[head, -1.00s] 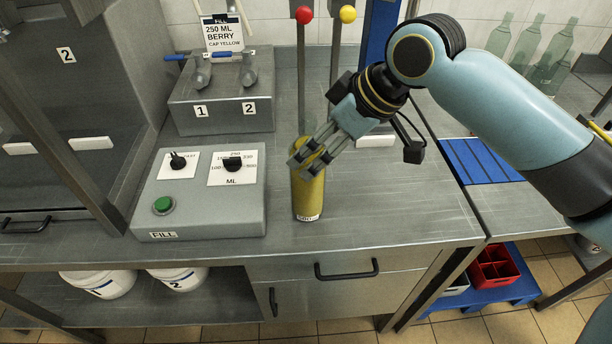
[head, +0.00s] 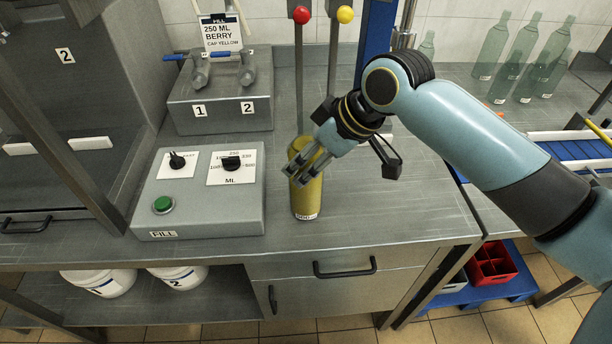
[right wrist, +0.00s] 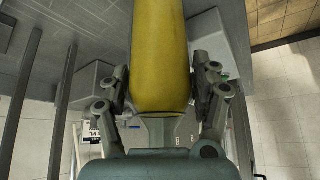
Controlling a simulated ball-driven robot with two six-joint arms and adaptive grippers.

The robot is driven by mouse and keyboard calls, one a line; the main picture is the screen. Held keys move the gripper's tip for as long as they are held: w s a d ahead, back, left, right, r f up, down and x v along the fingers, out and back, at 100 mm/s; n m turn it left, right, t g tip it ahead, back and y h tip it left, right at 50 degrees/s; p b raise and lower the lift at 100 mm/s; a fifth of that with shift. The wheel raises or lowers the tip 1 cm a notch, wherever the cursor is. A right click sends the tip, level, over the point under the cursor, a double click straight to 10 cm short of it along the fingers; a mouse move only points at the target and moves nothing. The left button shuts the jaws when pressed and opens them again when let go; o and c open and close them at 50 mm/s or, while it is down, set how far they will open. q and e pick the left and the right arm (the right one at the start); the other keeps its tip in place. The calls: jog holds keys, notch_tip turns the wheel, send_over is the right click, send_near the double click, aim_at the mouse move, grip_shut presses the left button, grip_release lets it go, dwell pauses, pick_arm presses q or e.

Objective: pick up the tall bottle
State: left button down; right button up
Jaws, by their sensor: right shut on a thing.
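The tall bottle (head: 307,201) is filled yellow and has a "500" label low on its front. It stands upright on the steel counter beside the fill control box. My right gripper (head: 303,173) comes from the upper right, with its fingers around the bottle's upper half. In the right wrist view the bottle (right wrist: 160,60) lies between the two fingers, which are shut on it. The gripper hides part of the bottle in the head view. My left gripper is not in view.
The fill control box (head: 200,192) with knobs and a green button is close left of the bottle. A two-valve block (head: 220,103) stands behind it. Red (head: 301,15) and yellow (head: 345,14) knobs top rods behind. Several empty green bottles (head: 523,50) stand far right.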

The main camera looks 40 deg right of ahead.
jog(key=c, duration=0.4)
jog(key=shift+w+r, duration=0.1)
jog(key=shift+c, duration=0.6)
